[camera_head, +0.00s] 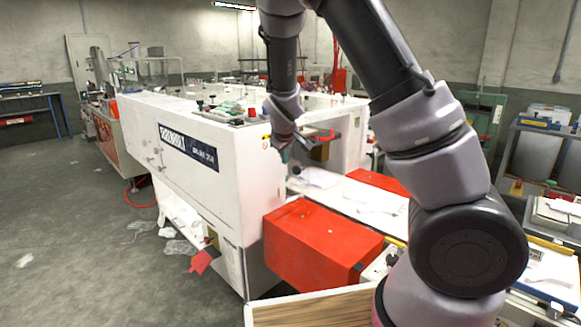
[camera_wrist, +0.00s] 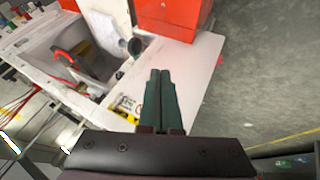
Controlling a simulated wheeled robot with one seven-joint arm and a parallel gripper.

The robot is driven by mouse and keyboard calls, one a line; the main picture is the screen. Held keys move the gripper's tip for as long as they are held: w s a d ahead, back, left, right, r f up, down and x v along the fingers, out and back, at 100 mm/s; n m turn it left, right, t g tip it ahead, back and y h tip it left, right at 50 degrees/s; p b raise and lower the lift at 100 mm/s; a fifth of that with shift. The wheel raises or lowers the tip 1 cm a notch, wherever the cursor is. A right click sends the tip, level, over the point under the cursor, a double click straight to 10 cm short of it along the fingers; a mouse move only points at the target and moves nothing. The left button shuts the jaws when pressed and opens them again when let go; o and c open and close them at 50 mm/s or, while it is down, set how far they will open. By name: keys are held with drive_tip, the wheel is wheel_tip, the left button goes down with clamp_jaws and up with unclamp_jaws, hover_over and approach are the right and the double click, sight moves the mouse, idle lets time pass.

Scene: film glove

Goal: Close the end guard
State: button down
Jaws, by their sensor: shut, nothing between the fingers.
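The white machine housing (camera_head: 200,140) fills the middle of the head view, with a dark label on its long side. Its near end has an opening; I cannot tell for sure which panel is the end guard or how far it stands open. My gripper (camera_head: 285,155) is at the near right corner of the housing, beside this opening. In the wrist view my gripper (camera_wrist: 162,74) is shut and empty, its green fingers over a white panel (camera_wrist: 195,85). A dark round knob (camera_wrist: 134,46) is just left of the fingertips. Contact with the panel cannot be told.
A red box (camera_head: 318,243) juts out below the opening; it also shows in the wrist view (camera_wrist: 168,15). A wooden-topped table (camera_head: 310,308) stands in front. A loaded shelf (camera_head: 545,140) is at the right. Open floor (camera_head: 80,220) lies to the left, with plastic scraps beside the machine.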

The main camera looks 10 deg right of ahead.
drive_tip(key=w+d+f, duration=0.4)
drive_tip(key=w+f, duration=0.3)
drive_tip(key=w, duration=0.1)
drive_tip(key=shift+d+f, duration=0.15)
drive_tip(key=shift+f, duration=0.15)
drive_tip(key=shift+w+d, duration=0.1)
